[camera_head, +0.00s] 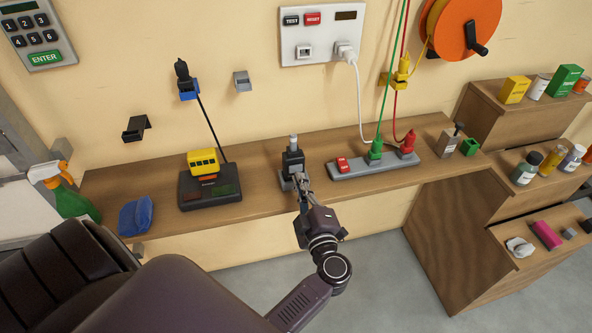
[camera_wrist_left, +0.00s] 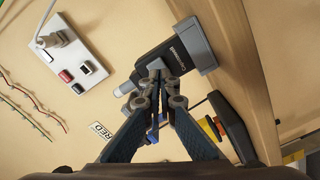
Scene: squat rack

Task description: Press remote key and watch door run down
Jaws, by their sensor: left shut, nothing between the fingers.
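A small dark upright device with a light knob on top (camera_head: 293,157) stands in a grey base on the wooden shelf; it may be the remote, but I cannot tell for sure. It also shows in the left wrist view (camera_wrist_left: 172,60), with pale lettering on its side. My left gripper (camera_head: 298,180) is shut and empty, its fingertips right in front of this device. In the left wrist view the closed fingertips (camera_wrist_left: 157,70) overlap its lower face; I cannot tell whether they touch. No door is clearly recognisable; a grey-white panel (camera_head: 18,205) shows at the left edge. My right gripper is out of view.
A spray bottle (camera_head: 70,198) stands left. A wall panel (camera_head: 318,35) hangs above.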

